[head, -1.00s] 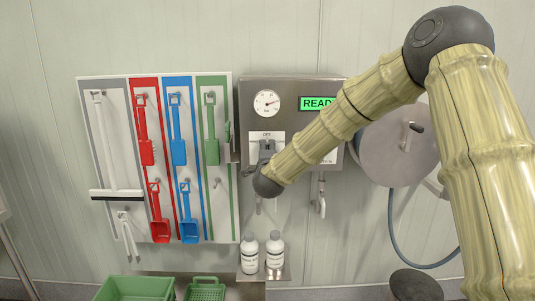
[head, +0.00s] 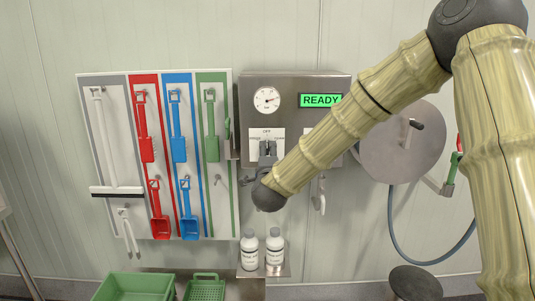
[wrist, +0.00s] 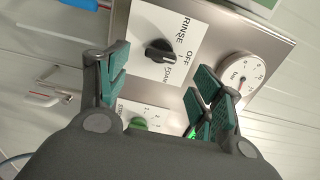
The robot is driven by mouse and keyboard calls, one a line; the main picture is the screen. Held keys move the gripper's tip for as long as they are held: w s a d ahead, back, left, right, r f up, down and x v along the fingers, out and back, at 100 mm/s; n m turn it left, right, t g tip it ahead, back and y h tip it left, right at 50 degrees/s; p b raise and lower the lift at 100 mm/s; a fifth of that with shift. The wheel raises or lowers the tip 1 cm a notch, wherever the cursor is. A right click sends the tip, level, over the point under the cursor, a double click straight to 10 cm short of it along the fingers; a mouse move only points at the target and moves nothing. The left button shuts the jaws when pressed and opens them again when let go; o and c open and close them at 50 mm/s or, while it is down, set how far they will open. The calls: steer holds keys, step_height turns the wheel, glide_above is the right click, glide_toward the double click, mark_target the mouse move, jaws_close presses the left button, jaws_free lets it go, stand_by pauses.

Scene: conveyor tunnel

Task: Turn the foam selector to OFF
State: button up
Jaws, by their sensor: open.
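The foam selector is a black knob (wrist: 160,50) on a white plate marked RINSE, OFF and FOAM, seen rotated in the wrist view. I cannot tell for sure which mark it points to. In the wrist view my gripper (wrist: 160,77) is open and empty. Its two green-padded fingers stand at either side of the knob in the picture, apart from it.
The steel control box carries a pressure gauge (head: 267,100), a green READY display (head: 320,101) and a green knob (wrist: 138,123). White bottles (head: 249,252) stand below. A tool board (head: 103,220) hangs at left, a hose reel (head: 385,150) at right.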

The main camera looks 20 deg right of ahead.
steer(key=shift+v, duration=2.15)
